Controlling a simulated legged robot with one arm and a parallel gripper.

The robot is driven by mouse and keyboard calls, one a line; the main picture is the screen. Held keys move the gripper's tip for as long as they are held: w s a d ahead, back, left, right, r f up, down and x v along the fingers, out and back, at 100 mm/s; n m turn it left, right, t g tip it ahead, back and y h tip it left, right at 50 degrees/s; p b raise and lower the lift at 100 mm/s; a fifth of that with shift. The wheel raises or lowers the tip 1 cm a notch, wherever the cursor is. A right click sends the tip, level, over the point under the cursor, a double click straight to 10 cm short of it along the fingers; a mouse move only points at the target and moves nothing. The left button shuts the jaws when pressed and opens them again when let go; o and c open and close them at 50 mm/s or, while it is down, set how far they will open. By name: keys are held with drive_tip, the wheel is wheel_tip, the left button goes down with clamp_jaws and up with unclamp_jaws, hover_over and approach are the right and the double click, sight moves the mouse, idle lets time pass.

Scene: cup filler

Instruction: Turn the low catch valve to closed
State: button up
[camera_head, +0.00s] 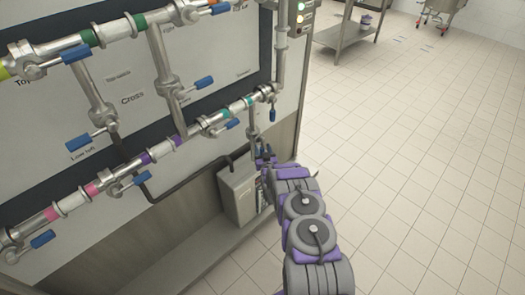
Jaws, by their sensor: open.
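My gripper (265,160) is at the end of my purple and grey arm, low at the right end of the pipe panel. It is open, but its fingers are small and dark here. It is just below a short vertical pipe (253,122) and above a grey metal box (238,190). A small blue part shows at the fingers; I cannot tell whether it is a valve handle or whether they touch it. No readable label marks the low catch valve. A blue valve handle (272,115) hangs pointing down at the lower pipe's right end, above my gripper.
Several other blue-handled valves sit on the pipes, one at the lower left (43,238) and one mid-panel (205,82). A ledge (165,262) runs along the panel's foot. The tiled floor (430,160) to the right is clear. A metal table (345,38) stands behind.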

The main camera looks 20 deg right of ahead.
drive_tip(key=shift+w+a, duration=0.1)
drive_tip(key=shift+w, duration=0.3)
drive_tip(key=shift+c, duration=0.3)
drive_tip(key=shift+d, duration=0.2)
drive_tip(key=shift+c, duration=0.6)
clamp_jaws()
